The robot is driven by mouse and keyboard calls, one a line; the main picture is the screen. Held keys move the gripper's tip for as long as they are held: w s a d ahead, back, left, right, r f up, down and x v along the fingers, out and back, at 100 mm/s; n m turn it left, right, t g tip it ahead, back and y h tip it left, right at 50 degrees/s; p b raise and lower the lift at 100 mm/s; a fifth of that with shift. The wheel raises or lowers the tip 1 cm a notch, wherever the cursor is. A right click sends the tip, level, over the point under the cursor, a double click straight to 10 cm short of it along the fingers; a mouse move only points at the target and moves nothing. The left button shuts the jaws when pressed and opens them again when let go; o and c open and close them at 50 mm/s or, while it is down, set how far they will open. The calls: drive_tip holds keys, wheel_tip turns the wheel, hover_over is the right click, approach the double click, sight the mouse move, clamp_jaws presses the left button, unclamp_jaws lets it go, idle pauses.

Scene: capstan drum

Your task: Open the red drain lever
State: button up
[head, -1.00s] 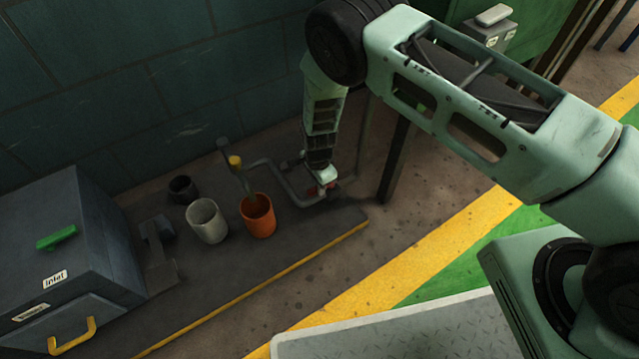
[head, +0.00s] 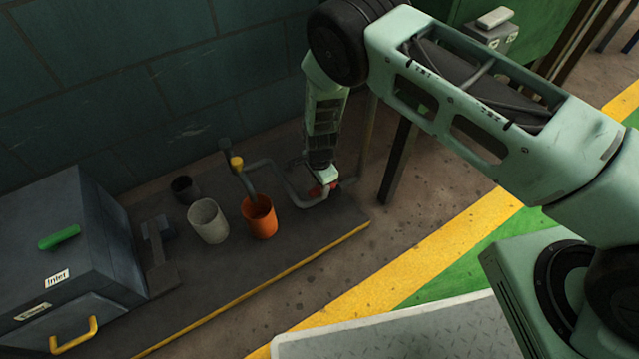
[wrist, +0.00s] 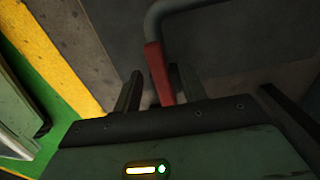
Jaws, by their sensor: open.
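The red drain lever (wrist: 158,74) shows in the wrist view, standing between the two fingers of my open gripper (wrist: 157,90). The fingers are on either side of it; I cannot tell whether either one touches it. The lever sits by a grey bent pipe (wrist: 180,8). In the head view only a bit of the red lever (head: 316,191) shows, right at the tip of my gripper (head: 322,182), which hides the rest. My gripper points down at the right end of the dark platform.
On the dark platform (head: 225,277) stand an orange cup (head: 260,222), a pale grey cup (head: 208,222) and a dark cup (head: 184,189). A post with a yellow part (head: 237,162) rises behind the orange cup. A grey box with a green handle (head: 60,237) is at left. A dark upright leg (head: 399,160) stands right of my gripper.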

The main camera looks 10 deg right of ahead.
wheel_tip(320, 180, up, 17)
drive_tip(key=p, duration=0.6)
wheel_tip(320, 180, up, 13)
drive_tip(key=n+y, duration=0.2)
drive_tip(key=n, duration=0.3)
hover_over(319, 189)
drive_tip(key=s+a, duration=0.3)
drive_tip(key=s, duration=0.3)
drive_tip(key=s+r+n+g, duration=0.1)
drive_tip(key=s+r+n, duration=0.5)
drive_tip(key=s+r, duration=0.3)
drive_tip(key=s+d+r+n+t+h, duration=0.1)
drive_tip(key=s+d+r+n, duration=0.35)
drive_tip(key=s, duration=0.25)
drive_tip(key=s+d+r+n, duration=0.3)
drive_tip(key=s+r+n, duration=0.2)
drive_tip(key=s+n, duration=0.15)
wheel_tip(319, 189, up, 35)
drive_tip(key=s+p, duration=0.1)
drive_tip(key=p, duration=3.4)
drive_tip(key=shift+m, duration=0.3)
